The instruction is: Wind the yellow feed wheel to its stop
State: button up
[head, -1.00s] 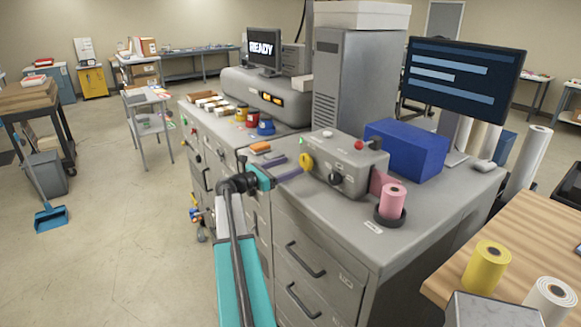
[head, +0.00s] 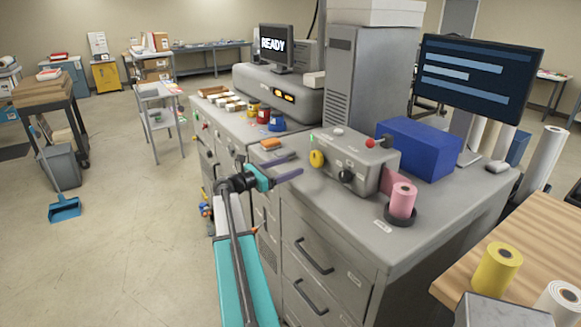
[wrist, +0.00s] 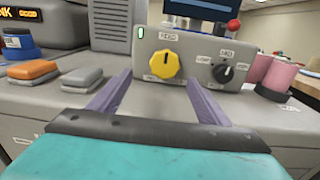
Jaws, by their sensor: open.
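The yellow feed wheel (head: 316,158) is a round knob on the front face of the grey control box (head: 353,160) on the cabinet top. In the wrist view the yellow wheel (wrist: 165,64) shows whole, with a raised bar across it standing near upright. My gripper (head: 290,174) is open and empty, its purple fingers apart and pointing at the box. In the wrist view the wheel appears beyond and between the fingertips of my gripper (wrist: 165,80), not held. Labels are above and below the wheel; their text is too small to read surely.
A black selector knob (wrist: 222,73) is right of the wheel. A red ball-topped lever (head: 370,143) stands on the box. A pink roll (head: 402,200) sits at its right. Orange and grey blocks (wrist: 82,78) lie left of the gripper. A blue box (head: 418,148) is behind.

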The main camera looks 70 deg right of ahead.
jog(key=v, duration=0.7)
jog(key=shift+p, duration=0.35)
dwell(0.6)
jog(key=shift+w+a, duration=0.1)
jog(key=shift+w, duration=0.05)
dwell(0.6)
jog(key=b+v, duration=0.4)
jog(key=v, duration=0.9)
jog(key=shift+w+a, duration=0.15)
jog(key=shift+a, duration=0.25)
jog(key=shift+f, duration=0.1)
